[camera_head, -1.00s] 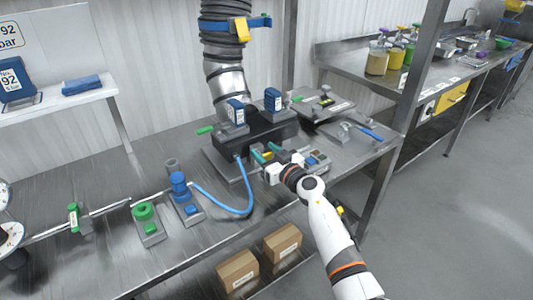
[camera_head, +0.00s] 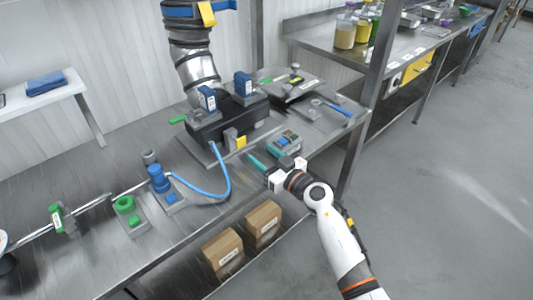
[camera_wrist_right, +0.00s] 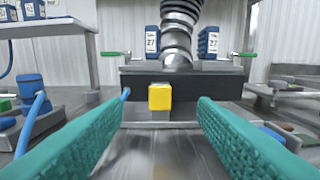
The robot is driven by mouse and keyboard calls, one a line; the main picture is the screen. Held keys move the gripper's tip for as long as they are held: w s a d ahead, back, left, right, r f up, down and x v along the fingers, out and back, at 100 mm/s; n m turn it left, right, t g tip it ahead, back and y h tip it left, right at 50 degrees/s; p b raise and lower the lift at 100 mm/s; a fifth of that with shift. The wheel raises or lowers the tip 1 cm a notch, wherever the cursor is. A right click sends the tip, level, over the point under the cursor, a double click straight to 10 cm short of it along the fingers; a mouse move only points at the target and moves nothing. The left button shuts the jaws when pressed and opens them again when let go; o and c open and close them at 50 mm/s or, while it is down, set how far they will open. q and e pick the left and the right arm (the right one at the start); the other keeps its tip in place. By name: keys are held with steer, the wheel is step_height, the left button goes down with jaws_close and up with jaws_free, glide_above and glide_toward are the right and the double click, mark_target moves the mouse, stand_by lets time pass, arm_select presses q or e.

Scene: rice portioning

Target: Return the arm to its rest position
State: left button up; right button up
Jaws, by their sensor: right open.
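My right gripper (camera_head: 273,171) is at the front edge of the steel table, with its arm coming in from the lower right. In the right wrist view its two teal fingers (camera_wrist_right: 160,115) stand wide apart with nothing between them. Beyond the fingers is a yellow block (camera_wrist_right: 160,97) on a grey post, in front of a black unit. The same yellow block (camera_head: 241,142) shows in the head view, apart from the gripper. My left gripper is not in view.
A blue hose (camera_head: 222,184) curves on the table (camera_head: 190,231). Cardboard boxes (camera_head: 223,249) sit on the shelf below. Open floor (camera_head: 440,190) lies to the right.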

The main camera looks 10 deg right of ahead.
steer(key=shift+s+d, duration=0.2)
steer(key=shift+s, duration=0.1)
